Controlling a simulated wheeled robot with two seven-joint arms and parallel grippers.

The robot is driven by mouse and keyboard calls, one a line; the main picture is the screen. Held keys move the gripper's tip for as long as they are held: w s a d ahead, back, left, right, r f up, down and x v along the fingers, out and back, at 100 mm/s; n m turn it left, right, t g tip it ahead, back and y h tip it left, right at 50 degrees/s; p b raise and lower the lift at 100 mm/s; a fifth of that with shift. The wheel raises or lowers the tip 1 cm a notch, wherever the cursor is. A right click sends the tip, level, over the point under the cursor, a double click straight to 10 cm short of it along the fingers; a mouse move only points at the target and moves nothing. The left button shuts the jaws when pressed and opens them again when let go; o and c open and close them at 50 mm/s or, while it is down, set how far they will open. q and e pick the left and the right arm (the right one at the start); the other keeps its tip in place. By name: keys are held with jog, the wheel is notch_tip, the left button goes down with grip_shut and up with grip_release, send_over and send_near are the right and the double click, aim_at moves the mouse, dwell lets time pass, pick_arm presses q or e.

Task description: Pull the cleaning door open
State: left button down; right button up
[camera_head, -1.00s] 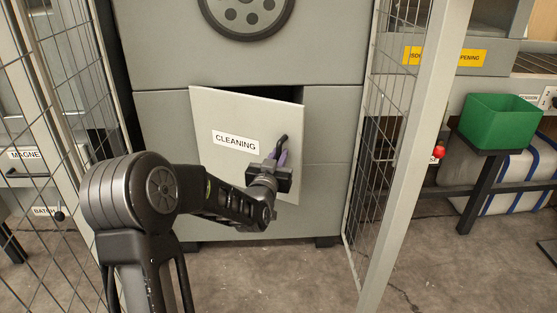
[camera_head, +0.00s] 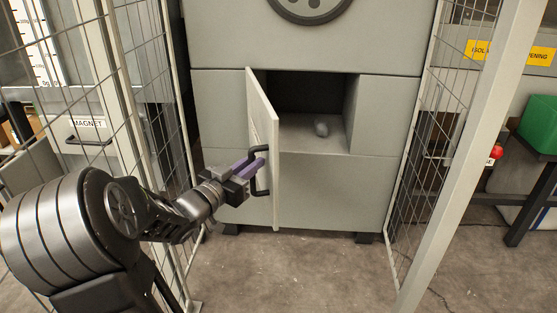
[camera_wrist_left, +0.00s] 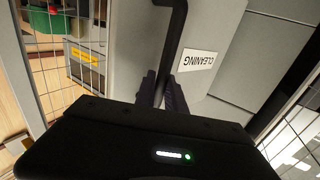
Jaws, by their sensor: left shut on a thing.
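The grey cleaning door (camera_head: 264,140) stands swung wide open on its left side, seen nearly edge-on in the head view. Its black bar handle (camera_head: 262,172) is on its outer face. My left gripper (camera_head: 253,168) is shut on the handle. In the left wrist view, the fingers (camera_wrist_left: 161,90) close around the black handle (camera_wrist_left: 174,40), beside the white CLEANING label (camera_wrist_left: 195,74) on the door. My right gripper is not in view.
Wire mesh fence panels stand left (camera_head: 140,100) and right (camera_head: 437,110) of the machine (camera_head: 340,195). A green bin (camera_head: 540,125) and a red knob (camera_head: 496,152) are at the far right. The floor (camera_head: 290,270) before the machine is clear.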

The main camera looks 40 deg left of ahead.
pick_arm(q)
jog(key=s+a, duration=0.1)
jog(key=a, duration=0.1)
jog(key=s+a, duration=0.1)
jog(key=s, duration=0.1)
jog(key=shift+s+a+r, duration=0.2)
jog(key=shift+a, duration=0.2)
jog(key=c, duration=1.4)
grip_release()
jog(key=shift+w+f, duration=0.1)
jog(key=shift+d, duration=0.1)
